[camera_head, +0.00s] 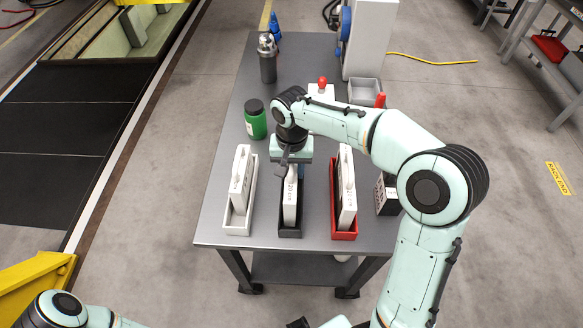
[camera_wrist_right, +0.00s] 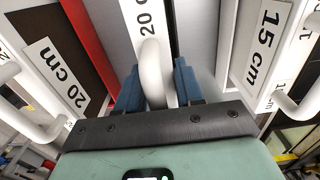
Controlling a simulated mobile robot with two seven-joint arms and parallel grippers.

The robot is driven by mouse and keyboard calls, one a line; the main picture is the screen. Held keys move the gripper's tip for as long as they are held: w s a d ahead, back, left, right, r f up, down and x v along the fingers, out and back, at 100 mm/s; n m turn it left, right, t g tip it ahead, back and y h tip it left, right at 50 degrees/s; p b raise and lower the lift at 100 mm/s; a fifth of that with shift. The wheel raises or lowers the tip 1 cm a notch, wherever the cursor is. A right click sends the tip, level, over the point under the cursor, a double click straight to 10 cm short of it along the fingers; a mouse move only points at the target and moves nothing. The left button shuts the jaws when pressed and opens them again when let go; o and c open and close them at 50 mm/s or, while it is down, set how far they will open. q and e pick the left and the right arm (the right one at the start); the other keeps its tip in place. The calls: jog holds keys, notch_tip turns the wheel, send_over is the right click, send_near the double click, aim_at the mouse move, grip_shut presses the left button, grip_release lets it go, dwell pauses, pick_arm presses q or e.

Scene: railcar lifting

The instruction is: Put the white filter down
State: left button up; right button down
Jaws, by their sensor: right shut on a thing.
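My right gripper (camera_head: 291,170) is over the middle of the table's front part, pointing down. In the right wrist view its two blue fingers (camera_wrist_right: 158,86) are shut on the white handle (camera_wrist_right: 153,68) of a white filter marked "20 c…" (camera_wrist_right: 142,18). In the head view this held filter (camera_head: 290,205) stands upright in or just above the black tray (camera_head: 289,233); I cannot tell whether it touches the tray's floor. A second white filter (camera_head: 240,185) stands in the white tray (camera_head: 237,225), a third (camera_head: 347,195) in the red tray (camera_head: 343,235). My left gripper is out of view.
The grey table (camera_head: 215,215) also holds a green jar (camera_head: 255,120), a grey bottle (camera_head: 267,62), a grey bin (camera_head: 364,91) and a dark box (camera_head: 386,195) at the right edge. The neighbouring trays stand close on both sides of the black tray.

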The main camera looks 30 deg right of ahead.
jog(key=c, duration=0.7)
grip_release()
jog(key=shift+f, duration=0.1)
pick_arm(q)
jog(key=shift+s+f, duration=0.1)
pick_arm(e)
jog(key=shift+r, duration=0.2)
notch_tip(320, 180, up, 11)
jog(key=shift+f+p, duration=0.15)
jog(key=shift+p, duration=0.8)
jog(key=shift+r, duration=0.55)
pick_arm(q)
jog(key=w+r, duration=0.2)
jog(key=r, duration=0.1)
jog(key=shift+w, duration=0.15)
